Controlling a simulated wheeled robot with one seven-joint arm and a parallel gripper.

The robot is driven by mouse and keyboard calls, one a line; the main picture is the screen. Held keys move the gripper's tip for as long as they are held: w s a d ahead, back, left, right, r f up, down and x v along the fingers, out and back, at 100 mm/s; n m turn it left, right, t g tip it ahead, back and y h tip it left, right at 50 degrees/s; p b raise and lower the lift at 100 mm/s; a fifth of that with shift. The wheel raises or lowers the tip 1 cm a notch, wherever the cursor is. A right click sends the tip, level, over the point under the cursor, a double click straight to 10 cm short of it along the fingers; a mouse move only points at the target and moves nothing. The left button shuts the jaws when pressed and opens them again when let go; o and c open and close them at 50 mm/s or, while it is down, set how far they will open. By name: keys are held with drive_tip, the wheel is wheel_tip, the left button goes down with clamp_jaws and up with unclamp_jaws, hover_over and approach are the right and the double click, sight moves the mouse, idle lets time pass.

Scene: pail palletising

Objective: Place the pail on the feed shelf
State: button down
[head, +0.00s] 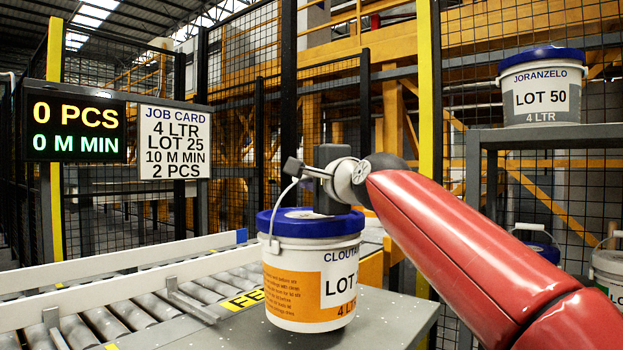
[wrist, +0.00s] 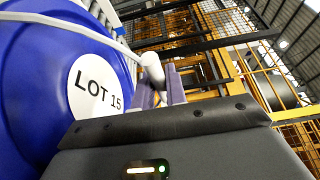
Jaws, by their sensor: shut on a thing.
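The pail (head: 290,285) is white with a blue lid and an orange label reading "CLOUTA…", "LOT" and "4 L"; the rest of the label is out of sight. In the wrist view its blue lid (wrist: 45,75) carries a round "LOT 15" label. My gripper (head: 308,172) is above the lid, shut on the pail's white wire handle, which is raised. The pail is upright over the grey feed shelf (head: 225,330), which has partly hidden yellow "FE" lettering. I cannot tell whether its base touches the shelf.
A roller conveyor (head: 130,315) with white rails lies left. A "JORANZELO LOT 50" pail (head: 541,90) stands on a grey stand (head: 560,137) at right; more pails sit below. The job card (head: 174,142) reads 4 LTR, LOT 25, 10 M MIN, 2 PCS. The display (head: 76,128) reads 0 PCS.

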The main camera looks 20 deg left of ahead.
sight(310, 213)
drive_tip(key=shift+s+f+b, duration=0.1)
drive_tip(key=shift+f+b, duration=1.6)
drive_tip(key=shift+f, duration=0.1)
drive_tip(key=shift+f, duration=0.15)
drive_tip(key=c, duration=1.4)
unclamp_jaws()
drive_tip(key=shift+f, duration=0.2)
drive_tip(key=shift+c, duration=0.2)
drive_tip(key=shift+r, duration=0.1)
drive_tip(key=b+v, duration=0.5)
drive_tip(key=v, duration=0.7)
